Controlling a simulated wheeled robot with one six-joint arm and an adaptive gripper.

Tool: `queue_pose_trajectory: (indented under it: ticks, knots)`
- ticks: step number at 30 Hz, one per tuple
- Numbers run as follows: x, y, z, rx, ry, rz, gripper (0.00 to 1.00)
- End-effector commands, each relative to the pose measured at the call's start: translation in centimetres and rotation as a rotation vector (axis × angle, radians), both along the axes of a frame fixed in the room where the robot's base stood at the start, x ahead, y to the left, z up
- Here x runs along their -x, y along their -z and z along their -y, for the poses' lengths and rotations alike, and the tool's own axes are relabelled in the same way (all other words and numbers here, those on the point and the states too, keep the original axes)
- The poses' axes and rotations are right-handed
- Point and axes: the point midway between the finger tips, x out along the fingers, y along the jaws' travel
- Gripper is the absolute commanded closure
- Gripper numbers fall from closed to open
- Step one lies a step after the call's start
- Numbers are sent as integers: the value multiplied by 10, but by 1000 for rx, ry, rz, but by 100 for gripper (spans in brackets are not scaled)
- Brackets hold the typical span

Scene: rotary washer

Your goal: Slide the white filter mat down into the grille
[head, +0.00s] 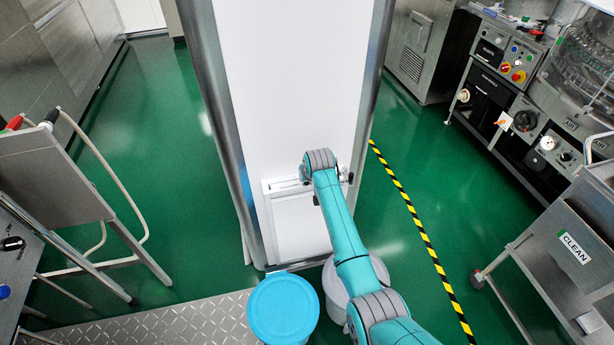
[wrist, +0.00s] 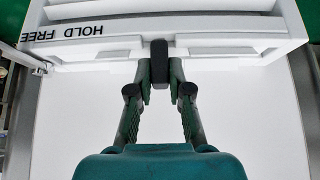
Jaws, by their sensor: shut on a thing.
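In the wrist view my gripper (wrist: 160,88) is shut on a short dark upright tab (wrist: 159,62). The tab stands against a pale strip that looks like the edge of the white filter mat (wrist: 215,58). The white grille frame (wrist: 200,24) with slats lies just beyond it, with black lettering reading "HOLD FREE" on its left. How far the mat sits in the grille cannot be told. In the head view the grille (head: 298,226) is low on the white panel; my wrist covers its upper right, and the fingers are hidden.
The tall white panel (head: 292,85) has metal edge posts. A blue-lidded bin (head: 283,308) and a pale bin (head: 336,288) stand below the grille. A cart (head: 60,165) is at left; control cabinets (head: 510,65) and a "CLEAN" cart (head: 570,245) are at right. Green floor is open on both sides.

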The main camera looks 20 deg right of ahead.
Motion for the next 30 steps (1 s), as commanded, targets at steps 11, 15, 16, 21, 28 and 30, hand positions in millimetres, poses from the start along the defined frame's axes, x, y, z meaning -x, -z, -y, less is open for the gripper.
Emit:
queue_pose_trajectory:
  ticks: [11,15,16,21,28,30]
  knots:
    - [0,2,0,0,0,0,52]
    - [0,2,0,0,0,0,52]
    - [0,2,0,0,0,-1,52]
    - [3,-3,0,0,0,1,52]
    - [20,-28,0,0,0,3,52]
    - [27,-38,0,0,0,3,52]
